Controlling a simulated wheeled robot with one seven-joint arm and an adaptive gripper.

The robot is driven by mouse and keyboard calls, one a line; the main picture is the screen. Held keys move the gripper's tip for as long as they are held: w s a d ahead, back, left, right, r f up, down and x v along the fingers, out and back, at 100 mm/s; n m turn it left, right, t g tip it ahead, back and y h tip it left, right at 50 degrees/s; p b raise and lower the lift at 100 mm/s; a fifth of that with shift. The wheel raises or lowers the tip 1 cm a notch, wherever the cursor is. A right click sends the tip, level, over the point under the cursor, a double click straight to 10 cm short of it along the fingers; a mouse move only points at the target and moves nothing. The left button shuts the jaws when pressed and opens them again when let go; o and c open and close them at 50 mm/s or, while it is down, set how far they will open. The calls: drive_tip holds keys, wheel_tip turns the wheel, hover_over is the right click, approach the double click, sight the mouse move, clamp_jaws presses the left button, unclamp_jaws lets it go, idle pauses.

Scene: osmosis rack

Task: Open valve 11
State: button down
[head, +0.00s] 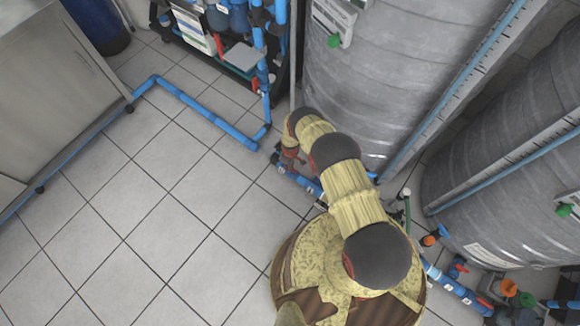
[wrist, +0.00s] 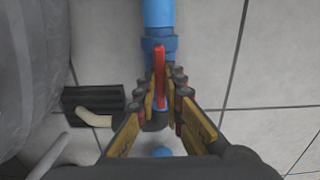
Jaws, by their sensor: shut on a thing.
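A red valve handle (wrist: 160,72) shows in the wrist view, in front of a blue union fitting on a blue pipe (wrist: 158,13). In the picture the handle lies in line with the pipe. My gripper (wrist: 161,82) has its two fingers on either side of the handle and is shut on it. In the head view my gripper (head: 290,158) is low by the floor pipe, left of the large grey tank, and my arm covers much of the valve. No number can be read on the valve.
A large grey tank (head: 360,85) stands close beside my arm, with a second tank (head: 505,185) farther right. A blue floor pipe (head: 205,112) runs to the left. A rack with boxes (head: 198,30) stands behind. Tiled floor (head: 150,210) is clear at left.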

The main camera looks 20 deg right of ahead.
idle(0.3)
drive_tip(key=c, duration=2)
unclamp_jaws()
drive_tip(key=shift+o, duration=0.5)
drive_tip(key=shift+r, duration=0.1)
wheel_tip(320, 180, up, 12)
